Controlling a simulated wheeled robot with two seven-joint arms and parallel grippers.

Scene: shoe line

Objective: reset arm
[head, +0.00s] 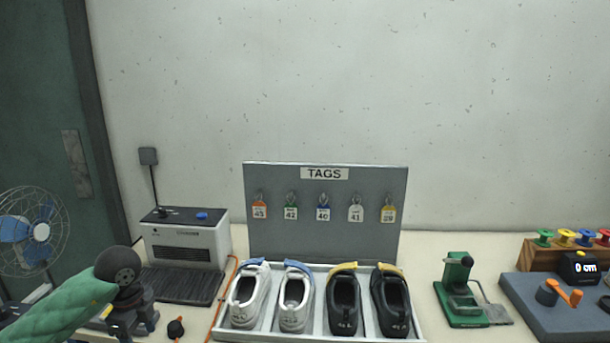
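My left arm, with a green forearm, comes in at the lower left. Its dark wrist bends down, and the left gripper (122,326) is at the bottom edge beside the white machine. Its fingers are not clear, so I cannot tell whether it is open or shut. My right arm and gripper are not in view. Two white shoes (294,303) and two black shoes (391,305) stand in a light tray (360,339). The grey TAGS board (325,232) behind them carries several numbered tags hanging from hooks.
A white machine (186,245) with a dark ribbed front stands left of the tray, an orange cord between them. A blue fan (28,230) is far left. A green press-like device (458,290), a grey crank station (545,318) and colored spools (565,237) stand right.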

